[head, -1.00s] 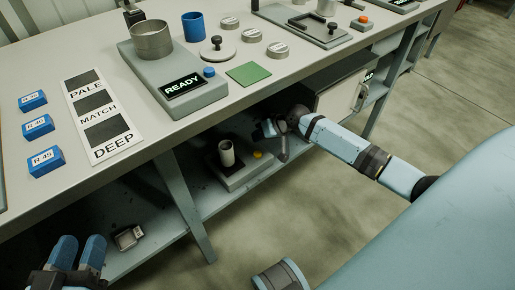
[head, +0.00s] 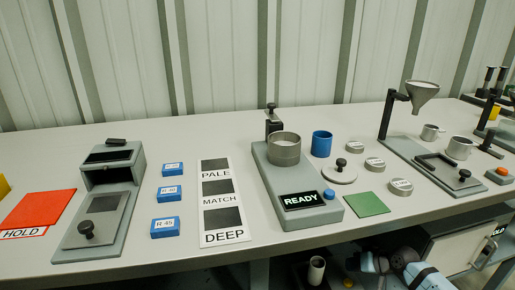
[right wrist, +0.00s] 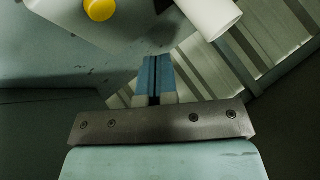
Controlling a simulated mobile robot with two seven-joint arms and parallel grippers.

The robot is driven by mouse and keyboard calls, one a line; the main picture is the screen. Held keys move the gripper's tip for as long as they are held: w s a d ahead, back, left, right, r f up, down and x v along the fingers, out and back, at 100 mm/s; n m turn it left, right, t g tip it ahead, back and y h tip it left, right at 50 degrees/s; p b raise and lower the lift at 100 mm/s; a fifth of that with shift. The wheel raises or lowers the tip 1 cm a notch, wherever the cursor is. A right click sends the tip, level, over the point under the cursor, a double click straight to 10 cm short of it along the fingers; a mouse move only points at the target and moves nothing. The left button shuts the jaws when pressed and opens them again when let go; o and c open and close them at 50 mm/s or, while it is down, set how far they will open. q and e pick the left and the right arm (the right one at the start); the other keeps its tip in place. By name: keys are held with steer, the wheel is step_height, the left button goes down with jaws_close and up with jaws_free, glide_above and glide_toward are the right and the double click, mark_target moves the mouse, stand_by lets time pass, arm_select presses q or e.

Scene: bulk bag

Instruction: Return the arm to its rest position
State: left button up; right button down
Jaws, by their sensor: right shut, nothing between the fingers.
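My right gripper (head: 370,263) shows at the bottom right of the head view, below the table's front edge, by the lower shelf. In the right wrist view its blue fingers (right wrist: 154,78) are together, with nothing between them. A grey device with a white cylinder (right wrist: 208,14) and a yellow knob (right wrist: 100,9) lies beyond the fingertips, apart from them in the picture. My left gripper is out of view.
The grey table (head: 130,262) carries a READY device (head: 310,222), blue blocks (head: 165,228), a shade card (head: 222,238), a green square (head: 367,204) and a funnel stand (head: 388,115). A cabinet (head: 455,248) stands under the table, right of my arm.

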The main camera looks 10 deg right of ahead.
steer(key=s+a+r+n+t+y, duration=0.1)
steer(key=s+a+r+n+t, duration=0.15)
steer(key=s+a, duration=0.5)
steer(key=s+a+r+n+t+y, duration=0.1)
steer(key=s+a+r, duration=0.25)
steer(key=a, duration=0.75)
steer(key=s+a+r+t+y, duration=0.1)
steer(key=s+a+r+t, duration=0.35)
steer(key=s+r, duration=0.4)
step_height(320, 180, up, 14)
steer(key=s+h+p, duration=0.2)
steer(key=p, duration=1.4)
arm_select(q)
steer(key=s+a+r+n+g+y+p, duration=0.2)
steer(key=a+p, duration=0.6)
steer(key=p, duration=1.4)
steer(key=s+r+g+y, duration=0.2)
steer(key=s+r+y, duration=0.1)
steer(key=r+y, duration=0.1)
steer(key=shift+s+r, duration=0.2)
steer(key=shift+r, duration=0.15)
arm_select(e)
steer(key=s+d+r+g+h, duration=0.2)
steer(key=s+d+g+h, duration=0.1)
steer(key=s+d+g, duration=0.1)
steer(key=shift+s+d+h, duration=0.4)
steer(key=shift+s+d, duration=0.3)
steer(key=shift+d, duration=0.5)
